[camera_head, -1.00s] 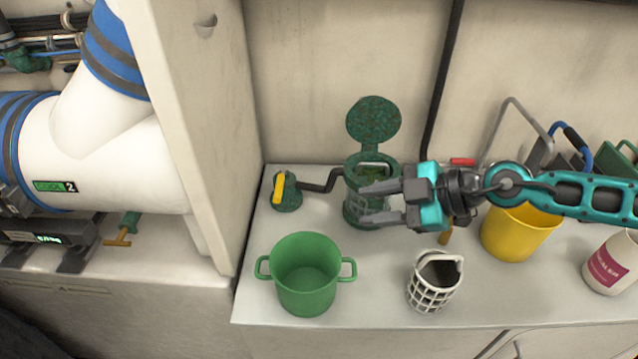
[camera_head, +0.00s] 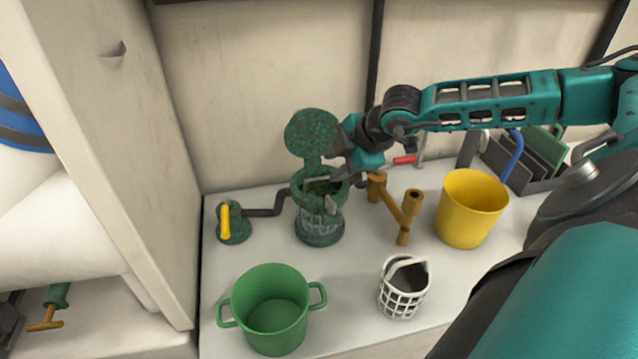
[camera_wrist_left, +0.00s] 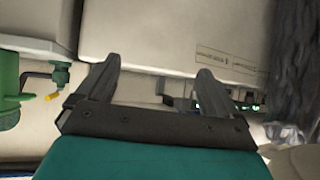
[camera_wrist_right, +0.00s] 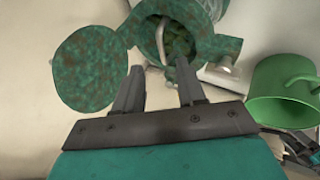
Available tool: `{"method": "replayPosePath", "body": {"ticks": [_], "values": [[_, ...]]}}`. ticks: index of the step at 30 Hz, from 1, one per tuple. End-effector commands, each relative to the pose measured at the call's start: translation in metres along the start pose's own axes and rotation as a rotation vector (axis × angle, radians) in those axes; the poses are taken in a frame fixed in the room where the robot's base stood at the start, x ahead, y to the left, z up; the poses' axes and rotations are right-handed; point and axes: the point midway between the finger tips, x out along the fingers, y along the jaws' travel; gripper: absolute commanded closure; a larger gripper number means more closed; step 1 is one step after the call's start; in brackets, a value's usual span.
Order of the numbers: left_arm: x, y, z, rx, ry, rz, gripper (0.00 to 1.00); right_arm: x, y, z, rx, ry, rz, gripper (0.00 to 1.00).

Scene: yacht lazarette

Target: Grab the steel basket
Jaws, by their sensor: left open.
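A green, mottled strainer housing (camera_head: 318,236) stands on the bench with its round lid (camera_head: 311,132) swung up behind it. The steel basket sits inside; its grey handle (camera_wrist_right: 152,52) shows at the mouth in the right wrist view, with green matter inside. Mesh shows through the housing's front. My left gripper (camera_wrist_left: 155,75) is open and empty, away from the bench items, facing a pale panel.
A green two-handled pot (camera_head: 272,312) and a white lattice basket (camera_head: 404,290) stand in front. A yellow bucket (camera_head: 470,208) and a brown valve-like piece (camera_head: 404,213) are to the right. A yellow-handled valve (camera_head: 230,222) is left of the housing. A tall pale wall closes off the left.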

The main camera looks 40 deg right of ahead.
Motion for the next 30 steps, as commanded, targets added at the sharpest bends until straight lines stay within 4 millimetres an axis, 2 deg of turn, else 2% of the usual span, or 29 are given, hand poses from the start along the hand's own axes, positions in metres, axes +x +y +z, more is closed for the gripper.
{"method": "replayPosePath", "body": {"ticks": [8,18,27,30], "values": [[-0.002,0.000,-0.002,0.000,0.000,0.000,0.06,0.017,0.000,0.000,0.000,0.000,-0.001,0.60],[-0.005,-0.001,-0.009,0.000,0.001,-0.001,0.06,0.059,-0.003,0.000,0.000,0.003,-0.002,0.60],[-0.004,-0.001,-0.010,0.001,0.005,-0.002,0.06,0.064,-0.003,0.001,-0.003,0.001,-0.001,0.60],[-0.004,-0.002,-0.011,0.001,0.007,-0.003,0.06,0.064,-0.003,0.001,-0.003,0.001,-0.002,0.69]]}}
